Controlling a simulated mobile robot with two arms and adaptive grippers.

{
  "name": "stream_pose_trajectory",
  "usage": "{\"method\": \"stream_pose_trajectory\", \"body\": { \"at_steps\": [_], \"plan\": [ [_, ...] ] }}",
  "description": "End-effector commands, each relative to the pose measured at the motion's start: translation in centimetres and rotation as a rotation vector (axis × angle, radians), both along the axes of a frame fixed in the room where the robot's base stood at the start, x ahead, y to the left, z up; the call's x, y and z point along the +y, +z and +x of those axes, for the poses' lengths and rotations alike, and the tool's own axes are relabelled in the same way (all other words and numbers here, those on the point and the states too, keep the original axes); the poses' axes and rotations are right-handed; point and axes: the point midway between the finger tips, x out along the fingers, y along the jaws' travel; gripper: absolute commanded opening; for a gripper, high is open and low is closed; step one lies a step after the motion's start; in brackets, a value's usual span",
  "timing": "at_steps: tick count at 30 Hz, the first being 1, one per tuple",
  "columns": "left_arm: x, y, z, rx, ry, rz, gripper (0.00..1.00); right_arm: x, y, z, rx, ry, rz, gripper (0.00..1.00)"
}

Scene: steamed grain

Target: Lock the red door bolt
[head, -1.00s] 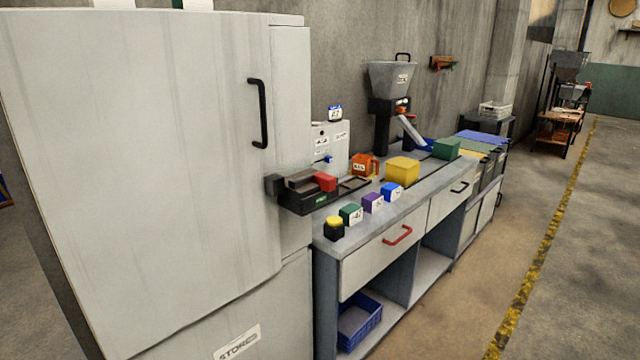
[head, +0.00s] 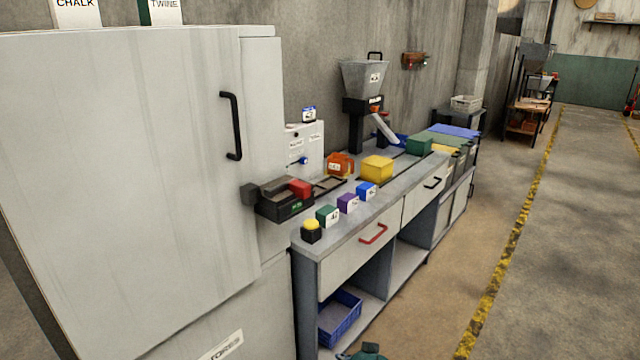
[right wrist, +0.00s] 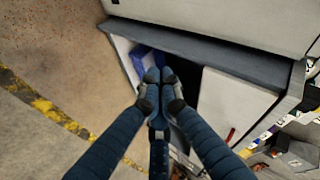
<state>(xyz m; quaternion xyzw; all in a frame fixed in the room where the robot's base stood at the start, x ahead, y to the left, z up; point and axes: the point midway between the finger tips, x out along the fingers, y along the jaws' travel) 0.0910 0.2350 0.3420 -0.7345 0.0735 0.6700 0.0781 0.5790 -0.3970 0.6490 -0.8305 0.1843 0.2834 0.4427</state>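I cannot make out a red door bolt in either view. A red block (head: 300,188) sits on a black device (head: 285,206) at the near end of the bench, beside the cabinet; I cannot tell whether it is a bolt. The large pale cabinet door (head: 130,170) has a black handle (head: 232,126). My right gripper (right wrist: 159,76) has its fingertips together with nothing visible between them, above the floor in front of the bench. A dark teal part of that arm shows at the bottom of the head view. My left gripper is out of view.
The bench (head: 345,240) has a red-handled drawer (head: 373,234) and several coloured blocks on top. A blue crate (head: 340,318) sits on its lower shelf; a hopper machine (head: 364,80) stands behind. The floor (head: 560,220) to the right is clear, with a yellow line.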

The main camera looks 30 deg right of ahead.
Motion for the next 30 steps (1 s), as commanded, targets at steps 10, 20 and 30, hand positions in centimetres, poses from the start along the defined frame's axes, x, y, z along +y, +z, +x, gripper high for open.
{"method": "stream_pose_trajectory", "body": {
  "at_steps": [10, 20, 30],
  "plan": [
    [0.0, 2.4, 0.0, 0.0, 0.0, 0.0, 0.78, -5.5, 29.5, 9.1, -0.452, -0.168, 0.356, 0.0],
    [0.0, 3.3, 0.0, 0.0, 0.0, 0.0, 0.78, -6.5, 45.0, 8.8, -0.671, -0.157, 0.549, 0.0],
    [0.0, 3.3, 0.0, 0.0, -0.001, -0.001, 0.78, -6.5, 46.1, 8.6, -0.687, -0.154, 0.567, 0.0]
  ]
}}
